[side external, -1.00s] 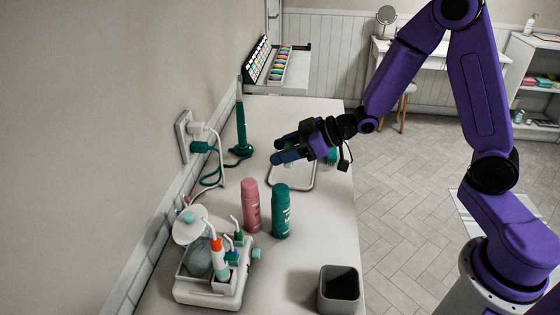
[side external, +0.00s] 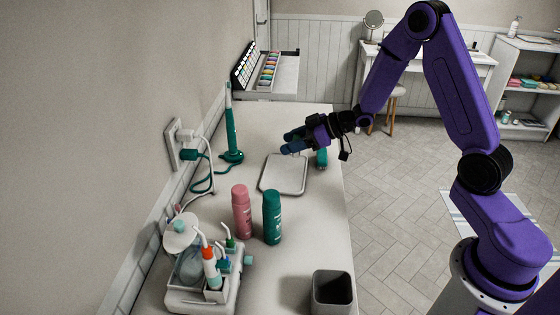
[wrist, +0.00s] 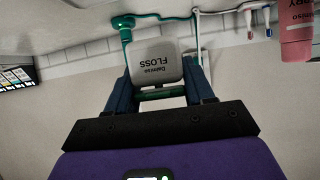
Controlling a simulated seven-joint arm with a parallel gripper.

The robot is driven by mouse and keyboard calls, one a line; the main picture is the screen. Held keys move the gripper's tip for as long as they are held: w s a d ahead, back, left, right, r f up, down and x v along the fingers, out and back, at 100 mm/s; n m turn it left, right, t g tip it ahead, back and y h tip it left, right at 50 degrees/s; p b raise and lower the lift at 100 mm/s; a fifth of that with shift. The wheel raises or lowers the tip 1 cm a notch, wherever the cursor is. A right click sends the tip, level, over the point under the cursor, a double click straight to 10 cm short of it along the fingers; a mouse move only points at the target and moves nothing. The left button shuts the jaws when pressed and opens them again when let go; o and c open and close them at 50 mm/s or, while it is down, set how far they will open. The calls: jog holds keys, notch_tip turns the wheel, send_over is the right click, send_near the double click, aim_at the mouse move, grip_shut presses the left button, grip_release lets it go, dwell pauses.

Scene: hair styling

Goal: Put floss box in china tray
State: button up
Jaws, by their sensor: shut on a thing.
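The floss box (wrist: 157,66) is a small pale grey box with rounded corners and dark "FLOSS" lettering. In the wrist view it sits between the two blue fingers of my gripper (wrist: 158,88), which is shut on it. In the side view my gripper (side external: 292,142) is over the far part of the counter, at the far edge of the tray in the picture. The box cannot be made out there. The china tray (side external: 284,174) is a pale, shallow, rounded square lying flat on the counter, with its visible surface empty.
A teal item (side external: 321,158) stands by the counter's right edge, beside the tray. A teal toothbrush (side external: 231,135) stands at the wall. Pink (side external: 241,212) and green (side external: 272,218) bottles, a water flosser (side external: 203,272) and a grey bin (side external: 332,292) are nearer.

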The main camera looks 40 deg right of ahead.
jog(key=w+f, duration=0.4)
jog(key=f, duration=0.1)
jog(key=shift+w+a+f, duration=0.1)
jog(key=shift+w+f, duration=0.4)
jog(key=shift+f, duration=1.5)
jog(key=shift+f, duration=0.15)
jog(key=o, duration=1)
